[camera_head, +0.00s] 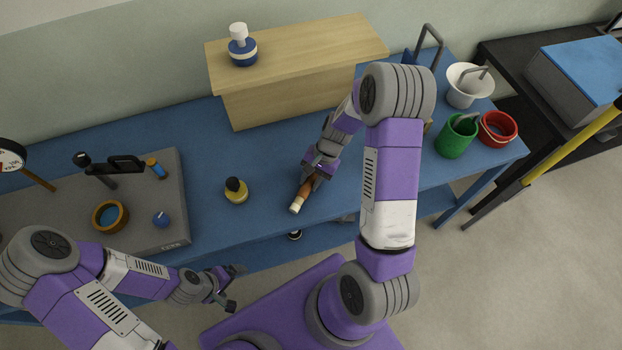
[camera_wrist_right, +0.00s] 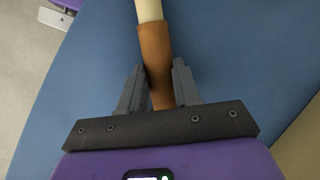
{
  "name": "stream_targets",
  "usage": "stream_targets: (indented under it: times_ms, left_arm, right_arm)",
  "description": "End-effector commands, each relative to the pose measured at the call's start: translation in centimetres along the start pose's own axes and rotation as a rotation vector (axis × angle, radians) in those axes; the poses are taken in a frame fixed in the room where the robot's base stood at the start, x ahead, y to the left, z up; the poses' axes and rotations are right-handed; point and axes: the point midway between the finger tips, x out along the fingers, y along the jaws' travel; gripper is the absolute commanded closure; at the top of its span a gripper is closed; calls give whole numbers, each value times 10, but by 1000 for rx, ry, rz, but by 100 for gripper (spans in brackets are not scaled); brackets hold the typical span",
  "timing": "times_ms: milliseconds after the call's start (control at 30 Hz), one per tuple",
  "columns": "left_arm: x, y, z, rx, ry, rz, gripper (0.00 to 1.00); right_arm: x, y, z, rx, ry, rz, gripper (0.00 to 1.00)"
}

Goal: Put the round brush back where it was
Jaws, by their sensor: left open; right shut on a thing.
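The round brush (camera_head: 299,199), with a brown handle and a cream end, is in my right gripper (camera_head: 313,174), over the front part of the blue table. In the right wrist view the brush (camera_wrist_right: 155,42) passes between the two dark fingers of the gripper (camera_wrist_right: 160,82), which are shut on its brown part. Its cream end points away from the gripper, toward the table's front edge in the head view. I cannot tell whether it touches the table. My left gripper (camera_head: 233,288) is open and empty, in front of the table's front edge.
A yellow bottle with a black cap (camera_head: 236,190) stands left of the brush. A grey device (camera_head: 165,215) is further left. A wooden box (camera_head: 290,95) at the back carries a blue-and-white bottle (camera_head: 241,48). Green (camera_head: 456,138), red (camera_head: 497,128) and white (camera_head: 468,86) containers stand at the right.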

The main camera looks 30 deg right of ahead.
Motion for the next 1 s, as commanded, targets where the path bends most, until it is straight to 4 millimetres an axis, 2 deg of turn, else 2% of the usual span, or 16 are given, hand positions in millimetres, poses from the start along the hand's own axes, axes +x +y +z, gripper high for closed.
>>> stream_targets:
  times_ms: [100, 133, 200, 433, 567, 1000]
  left_arm:
    - [4, -2, 0, 0, 0, 0, 3]
    - [4, -1, 0, 0, 0, 0, 3]
    - [3, -1, 0, 0, 0, 0, 3]
    - [2, -1, 0, 0, 0, 0, 3]
    - [-2, 1, 0, 0, 0, 0, 3]
    - [-18, 7, 1, 0, 0, 0, 3]
  right_arm:
    - [4, 1, -2, 0, 0, 0, 100]
    - [4, 1, -2, 0, 0, 0, 65]
    - [4, 1, -1, 0, 0, 1, 57]
    - [4, 2, -1, 1, -1, 4, 57]
    - [-3, 1, 0, 2, 0, 3, 57]
    - [-94, -1, 0, 0, 4, -2, 57]
